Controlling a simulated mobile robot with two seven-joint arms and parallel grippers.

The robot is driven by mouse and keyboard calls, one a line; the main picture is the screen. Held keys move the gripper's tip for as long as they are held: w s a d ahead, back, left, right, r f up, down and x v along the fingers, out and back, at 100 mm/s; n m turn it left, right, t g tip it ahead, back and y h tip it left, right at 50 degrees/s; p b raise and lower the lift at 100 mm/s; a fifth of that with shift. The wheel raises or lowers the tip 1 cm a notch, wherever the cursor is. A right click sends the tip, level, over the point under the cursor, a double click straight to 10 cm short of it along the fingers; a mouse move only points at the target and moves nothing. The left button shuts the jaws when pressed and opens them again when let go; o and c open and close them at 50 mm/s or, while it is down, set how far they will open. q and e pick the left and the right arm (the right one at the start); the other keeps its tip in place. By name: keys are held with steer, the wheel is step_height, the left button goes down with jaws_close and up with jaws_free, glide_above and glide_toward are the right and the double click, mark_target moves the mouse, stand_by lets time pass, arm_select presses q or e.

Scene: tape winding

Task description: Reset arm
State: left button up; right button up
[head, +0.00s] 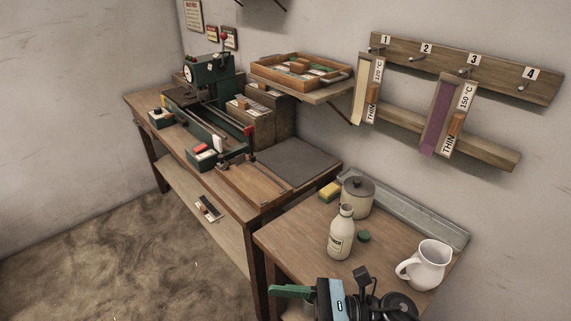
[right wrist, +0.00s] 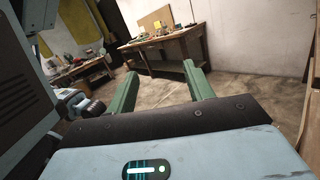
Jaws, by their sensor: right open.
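My right gripper (head: 290,291) shows at the bottom of the head view, with its green finger pointing left. It is in front of the small wooden side table. In the right wrist view its two green fingers (right wrist: 161,72) stand wide apart with nothing between them, and bare floor and a distant bench show beyond. My left gripper is not in the head view.
The side table (head: 300,226) holds a cream bottle (head: 341,238), a lidded pot (head: 357,197), a white jug (head: 425,265) and a sponge (head: 330,191). A workbench (head: 228,190) carries a green machine (head: 208,79). Tape strips hang on wall hooks. Floor (head: 110,260) at left is clear.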

steer(key=d+f+m+t+h, duration=0.4)
steer(key=m+t, duration=0.1)
steer(key=m, duration=0.6)
steer(key=d+f+m+t+h+p, duration=0.1)
steer(key=d+f+m+t+h, duration=0.3)
steer(key=m, duration=0.8)
steer(key=d+f+m+t+h, duration=0.3)
steer(key=m+t, duration=0.3)
steer(key=m, duration=0.5)
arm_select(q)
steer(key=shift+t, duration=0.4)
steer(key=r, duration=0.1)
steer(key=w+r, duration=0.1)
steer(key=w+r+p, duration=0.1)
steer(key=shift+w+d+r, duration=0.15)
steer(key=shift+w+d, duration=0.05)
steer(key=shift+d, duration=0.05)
arm_select(e)
steer(key=s+d+f+m+g+h, duration=0.3)
steer(key=s+d+f+m, duration=0.2)
steer(key=s+f+m, duration=0.2)
steer(key=s+d+f+m+g+h, duration=0.3)
steer(key=s+d+f+m, duration=0.1)
steer(key=s+f+m, duration=0.3)
steer(key=s+m, duration=0.2)
steer(key=s, duration=0.2)
steer(key=shift+d+g+h, duration=0.3)
steer(key=shift+d+g, duration=0.05)
steer(key=shift+g, duration=0.05)
